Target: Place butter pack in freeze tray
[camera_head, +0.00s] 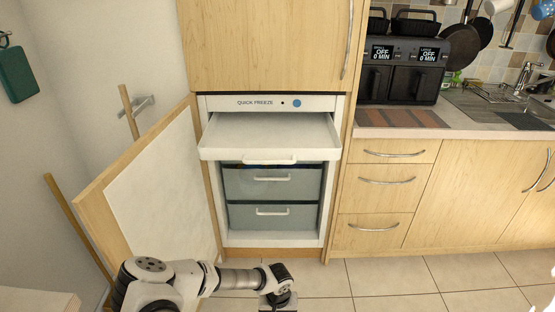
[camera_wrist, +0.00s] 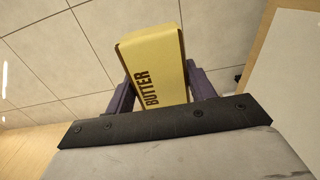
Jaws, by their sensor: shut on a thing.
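The butter pack (camera_wrist: 152,66) is a yellow block with "BUTTER" printed on it. In the wrist view it sits between the two fingers of my gripper (camera_wrist: 160,88), which is shut on it. In the head view my gripper (camera_head: 278,299) is low at the bottom edge, in front of and below the freezer; the butter is not clearly visible there. The freeze tray (camera_head: 270,133) is the white top tray under the "QUICK FREEZE" panel. It is pulled out and looks empty, well above my gripper.
Two closed grey drawers (camera_head: 272,182) lie below the tray. The open freezer door (camera_head: 160,180) stands at the left, close to my arm. A counter with an air fryer (camera_head: 403,70) and wooden drawers (camera_head: 385,190) is at the right. The tiled floor (camera_head: 420,280) is clear.

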